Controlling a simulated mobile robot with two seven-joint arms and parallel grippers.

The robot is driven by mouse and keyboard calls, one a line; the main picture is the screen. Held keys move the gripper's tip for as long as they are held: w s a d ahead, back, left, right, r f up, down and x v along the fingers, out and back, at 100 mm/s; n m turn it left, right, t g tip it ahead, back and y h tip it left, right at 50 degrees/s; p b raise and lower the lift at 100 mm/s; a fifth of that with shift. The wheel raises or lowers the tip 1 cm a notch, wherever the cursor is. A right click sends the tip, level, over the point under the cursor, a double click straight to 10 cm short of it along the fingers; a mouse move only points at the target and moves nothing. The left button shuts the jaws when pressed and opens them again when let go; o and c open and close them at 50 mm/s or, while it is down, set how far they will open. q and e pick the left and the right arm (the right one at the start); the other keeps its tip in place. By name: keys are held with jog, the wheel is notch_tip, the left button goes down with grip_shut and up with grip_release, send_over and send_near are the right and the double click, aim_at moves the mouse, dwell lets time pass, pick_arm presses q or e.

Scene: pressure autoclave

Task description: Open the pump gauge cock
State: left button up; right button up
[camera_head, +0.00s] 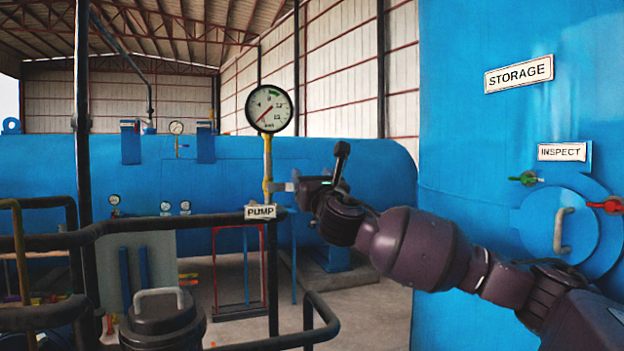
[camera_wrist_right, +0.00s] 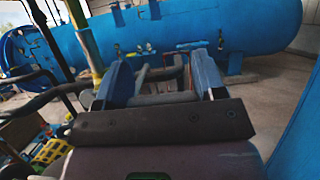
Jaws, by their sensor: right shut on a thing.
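The pump gauge (camera_head: 269,109) is a round white dial with a red needle on a yellow stem (camera_head: 267,160). The pump gauge cock (camera_head: 268,186) sits low on this stem, just above the PUMP sign (camera_head: 260,212). My right gripper (camera_head: 290,187) reaches in from the right and is shut on the cock's handle beside the stem. The gripper hides most of the handle. In the right wrist view the two blue fingers of my right gripper (camera_wrist_right: 160,82) stand apart with a grey bar across between them. My left gripper is not in view.
A dark pipe rail (camera_head: 150,225) runs below the gauge. The blue storage tank (camera_head: 470,200) stands close on the right, with a round inspection hatch (camera_head: 560,228) and red and green handles. A long blue vessel (camera_head: 370,165) lies behind. Open floor shows between.

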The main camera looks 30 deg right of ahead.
jog(key=shift+w+a+r+n+y+p, duration=0.1)
jog(key=shift+a+r+n+y+p, duration=0.5)
jog(key=shift+n+p, duration=1)
jog(key=shift+w+a+r+n+y+p, duration=0.1)
jog(key=shift+a+r+n+y+p, duration=0.15)
jog(key=shift+r+n+y+p, duration=1.05)
jog(key=shift+w+a+r+n+y+p, duration=0.1)
jog(key=shift+a+r+n+y+p, duration=0.4)
jog(key=shift+n+p, duration=1.35)
jog(key=shift+d+f+n+b, duration=0.1)
jog(key=shift+n+b, duration=0.2)
jog(key=shift+n, duration=0.05)
jog(key=o, duration=1)
jog(key=shift+s+f, duration=0.1)
